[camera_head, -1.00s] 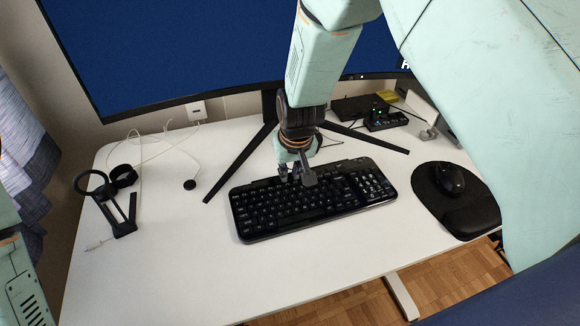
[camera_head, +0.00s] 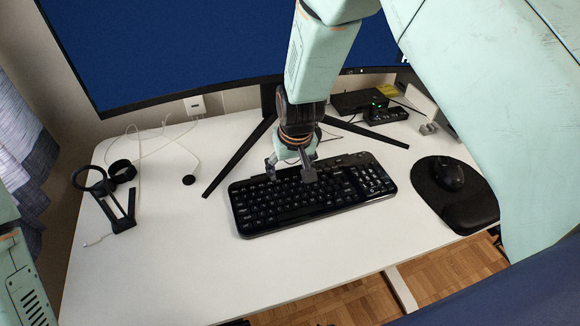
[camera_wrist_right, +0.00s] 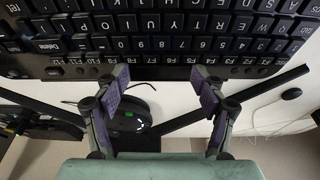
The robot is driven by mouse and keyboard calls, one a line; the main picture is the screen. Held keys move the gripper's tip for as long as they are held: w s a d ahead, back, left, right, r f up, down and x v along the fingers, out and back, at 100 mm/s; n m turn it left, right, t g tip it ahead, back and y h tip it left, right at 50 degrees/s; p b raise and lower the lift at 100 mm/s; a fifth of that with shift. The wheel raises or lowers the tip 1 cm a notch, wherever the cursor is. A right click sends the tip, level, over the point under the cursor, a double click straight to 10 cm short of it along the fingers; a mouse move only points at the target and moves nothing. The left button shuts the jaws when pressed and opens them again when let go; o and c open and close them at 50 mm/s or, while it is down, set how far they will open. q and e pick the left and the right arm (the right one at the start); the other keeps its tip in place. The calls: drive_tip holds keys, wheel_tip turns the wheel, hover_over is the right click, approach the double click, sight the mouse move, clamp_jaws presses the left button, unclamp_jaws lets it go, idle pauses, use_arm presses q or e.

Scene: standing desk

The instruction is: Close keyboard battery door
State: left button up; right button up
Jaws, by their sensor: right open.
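The black keyboard (camera_head: 310,200) lies keys up on the white desk. Its battery door does not show in either view. My right gripper (camera_head: 291,172) is over the keyboard's back edge, left of its middle, with its fingers spread and nothing between them. In the right wrist view the keyboard (camera_wrist_right: 160,40) fills the top of the picture, upside down. There the open fingers of my right gripper (camera_wrist_right: 162,85) reach its back edge; I cannot tell whether they touch it. My left gripper is not in view; only part of my left arm shows at the left edge.
A black mouse (camera_head: 447,175) rests on a mouse pad (camera_head: 470,212) right of the keyboard. The monitor (camera_head: 200,50) stands behind on splayed legs (camera_head: 238,158). A black headphone-like stand (camera_head: 118,208) and white cables are at left. The desk (camera_head: 170,270) is clear in front.

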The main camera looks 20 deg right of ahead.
drive_tip(key=shift+o, duration=1.4)
drive_tip(key=shift+w, duration=0.1)
drive_tip(key=shift+r, duration=0.15)
drive_tip(key=v, duration=1.2)
drive_tip(key=x, duration=1.1)
drive_tip(key=shift+f, duration=0.35)
drive_tip(key=shift+w+f, duration=0.2)
drive_tip(key=shift+f, duration=0.1)
